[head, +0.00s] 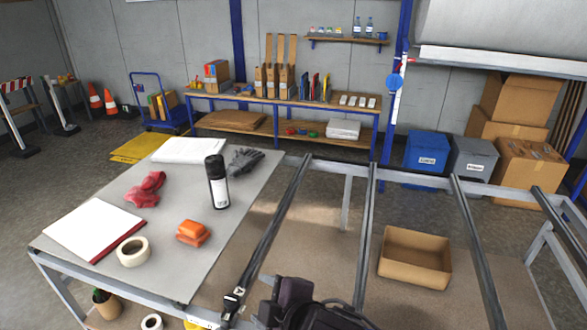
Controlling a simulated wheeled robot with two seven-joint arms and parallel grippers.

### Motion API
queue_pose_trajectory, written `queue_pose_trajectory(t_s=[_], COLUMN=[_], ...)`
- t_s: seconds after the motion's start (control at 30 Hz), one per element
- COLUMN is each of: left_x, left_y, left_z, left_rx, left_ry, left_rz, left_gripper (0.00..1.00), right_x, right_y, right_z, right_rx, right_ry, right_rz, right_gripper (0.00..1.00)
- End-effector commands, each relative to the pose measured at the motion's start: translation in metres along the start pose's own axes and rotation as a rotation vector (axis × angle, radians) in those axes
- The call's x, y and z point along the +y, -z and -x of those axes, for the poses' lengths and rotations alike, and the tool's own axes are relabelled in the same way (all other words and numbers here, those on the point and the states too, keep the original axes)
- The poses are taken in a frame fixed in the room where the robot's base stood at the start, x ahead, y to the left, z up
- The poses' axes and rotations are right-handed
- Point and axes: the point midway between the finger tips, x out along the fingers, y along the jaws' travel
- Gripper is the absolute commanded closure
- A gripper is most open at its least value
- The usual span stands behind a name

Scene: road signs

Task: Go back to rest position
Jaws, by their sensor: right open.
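My right gripper (270,302) is the dark shape at the bottom centre, low in front of the metal frame, to the right of the grey table top (100,245). It is open, and I see nothing held in it. Part of it is cut off by the bottom edge. My left gripper is not in view. On the table top are a black and white spray can (217,183), standing upright, an orange block (193,233), a tape roll (133,252), a red cloth-like item (146,190), dark gloves (244,161) and a white pad with a red edge (94,230).
Metal rails (367,235) run beside and behind my gripper. An open cardboard box (415,257) sits lower between rails at right. A workbench (285,101), blue bin (426,152), grey bin (474,159) and stacked cartons (530,172) stand behind.

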Motion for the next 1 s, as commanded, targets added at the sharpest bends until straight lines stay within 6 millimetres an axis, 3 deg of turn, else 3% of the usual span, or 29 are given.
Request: queue_pose_trajectory(t_s=[0.1,0.2,0.3,0.5,0.67,0.7,1.0], left_x=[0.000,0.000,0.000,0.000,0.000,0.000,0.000], left_y=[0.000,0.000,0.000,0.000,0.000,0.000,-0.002], left_z=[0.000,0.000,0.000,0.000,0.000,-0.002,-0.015], left_rx=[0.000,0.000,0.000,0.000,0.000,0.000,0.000], left_ry=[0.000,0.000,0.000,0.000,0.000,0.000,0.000], left_rz=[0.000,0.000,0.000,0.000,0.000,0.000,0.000], left_gripper=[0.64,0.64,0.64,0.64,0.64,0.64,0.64], right_x=[-0.012,-0.030,-0.051,-0.091,-0.121,-0.129,-0.190], right_y=[-0.068,-0.117,-0.154,-0.202,-0.228,-0.234,-0.289], right_z=[0.022,0.045,0.067,0.108,0.141,0.141,0.067], right_rx=[-0.195,-0.348,-0.475,-0.676,-0.821,-0.844,-0.859], right_ry=[0.003,0.004,0.006,0.005,-0.001,0.001,0.031], right_rz=[-0.389,-0.647,-0.838,-1.113,-1.288,-1.313,-1.300], right_gripper=[0.44,0.44,0.44,0.44,0.44,0.44,0.44])
